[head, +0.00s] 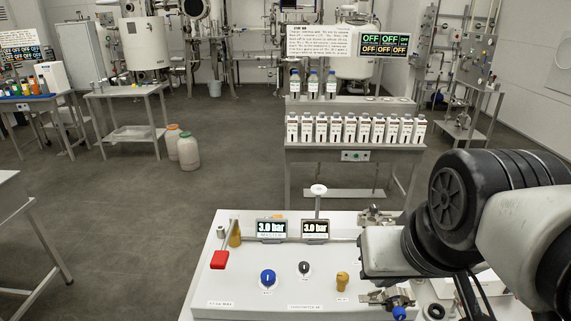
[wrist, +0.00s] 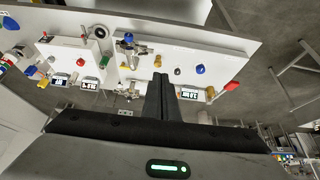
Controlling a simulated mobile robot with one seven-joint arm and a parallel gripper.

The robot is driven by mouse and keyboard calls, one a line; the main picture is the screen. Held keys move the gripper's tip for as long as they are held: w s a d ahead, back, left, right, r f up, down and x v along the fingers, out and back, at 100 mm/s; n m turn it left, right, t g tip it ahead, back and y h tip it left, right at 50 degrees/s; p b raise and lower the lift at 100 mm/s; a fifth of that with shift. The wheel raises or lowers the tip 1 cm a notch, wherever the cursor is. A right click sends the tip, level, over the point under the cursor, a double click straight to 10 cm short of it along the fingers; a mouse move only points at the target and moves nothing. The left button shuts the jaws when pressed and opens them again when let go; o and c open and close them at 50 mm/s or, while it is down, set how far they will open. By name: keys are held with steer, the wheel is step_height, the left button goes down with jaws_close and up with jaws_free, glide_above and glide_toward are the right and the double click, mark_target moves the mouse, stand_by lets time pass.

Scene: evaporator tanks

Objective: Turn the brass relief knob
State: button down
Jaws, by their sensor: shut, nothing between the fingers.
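The brass knob (head: 342,280) stands on the front right part of a white panel (head: 240,300) in the head view, right of a black knob (head: 304,268) and a blue knob (head: 268,278). In the wrist view, the brass knob (wrist: 157,61) shows just beyond the tips of my gripper (wrist: 161,77). The fingers are shut together and hold nothing. A small gap shows between tips and knob in the picture; I cannot tell the true distance. In the head view my arm comes in from the right, and the fingers cannot be made out.
A red-handled lever (head: 219,260) and a brass fitting (head: 235,237) are at the panel's left. Two displays (head: 271,229) (head: 315,229) read 3.0 bar. A valve with a blue cap (head: 399,313) stands close right of the knob. A bench with bottles (head: 355,150) stands behind.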

steer(key=c, duration=2.2)
jaws_free()
steer(key=o, duration=0.3)
steer(key=shift+w+b, duration=0.35)
steer(key=o, duration=0.5)
steer(key=w+f+m+g+b, duration=0.2)
steer(key=w+m+b, duration=0.3)
steer(key=w, duration=0.5)
steer(key=shift+w+g+b, duration=0.35)
steer(key=shift+g+b, duration=0.05)
steer(key=shift+b, duration=0.1)
steer(key=m+g+b, duration=0.3)
steer(key=m+b, duration=0.2)
steer(key=m, duration=0.1)
glide_above(343, 276)
step_height(343, 276, down, 7)
step_height(343, 276, down, 17)
steer(key=shift+f+b, duration=0.1)
steer(key=shift+b, duration=0.9)
steer(key=c, duration=1.1)
